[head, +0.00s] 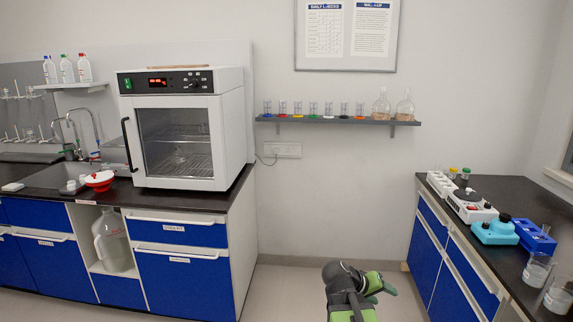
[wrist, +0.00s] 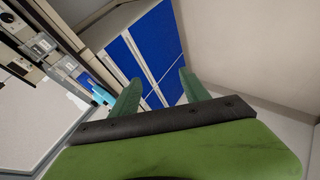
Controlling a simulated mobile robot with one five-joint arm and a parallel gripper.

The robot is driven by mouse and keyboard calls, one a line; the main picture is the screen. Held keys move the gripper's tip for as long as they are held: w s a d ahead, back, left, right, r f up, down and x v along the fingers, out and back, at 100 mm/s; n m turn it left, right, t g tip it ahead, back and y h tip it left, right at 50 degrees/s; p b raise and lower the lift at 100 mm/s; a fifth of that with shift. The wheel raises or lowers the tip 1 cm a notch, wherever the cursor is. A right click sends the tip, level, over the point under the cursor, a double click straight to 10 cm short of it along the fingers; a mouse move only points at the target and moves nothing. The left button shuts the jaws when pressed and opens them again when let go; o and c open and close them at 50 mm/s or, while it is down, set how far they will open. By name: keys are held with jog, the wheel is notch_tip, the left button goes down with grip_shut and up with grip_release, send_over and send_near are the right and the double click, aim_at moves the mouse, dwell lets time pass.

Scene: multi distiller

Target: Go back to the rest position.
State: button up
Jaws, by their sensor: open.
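My gripper (wrist: 160,95) shows in the wrist view with its two green fingers spread apart and nothing between them. Beyond the fingers are the blue drawer fronts (wrist: 150,45) of the right-hand bench, seen at a tilt. In the head view my arm with its gripper (head: 378,286) is low at the bottom, right of centre, over the floor and left of the right bench. The fingers are small there, and their tips are hard to make out. No object is in the gripper.
The right bench (head: 540,205) holds a teal device (head: 494,231), a blue rack (head: 534,237) and beakers. A white oven (head: 186,128) stands on the left bench. A wall shelf (head: 340,121) carries glassware. Floor between the benches (head: 300,290) is clear.

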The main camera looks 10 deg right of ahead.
jog(key=s+a+f+n+g+y, duration=0.1)
jog(key=s+a+f+y, duration=0.15)
jog(key=a, duration=0.45)
jog(key=s+a+f+y, duration=0.1)
jog(key=a+f+y, duration=0.2)
jog(key=a, duration=0.4)
jog(key=s+a+f+n+g+y, duration=0.1)
jog(key=a+f+y, duration=0.2)
jog(key=a, duration=0.5)
notch_tip(320, 180, up, 16)
jog(key=s+a+p, duration=0.1)
jog(key=p, duration=1.4)
jog(key=shift+s+a+g+y+p, duration=0.2)
jog(key=shift+g+y+p, duration=0.1)
jog(key=shift+y, duration=0.15)
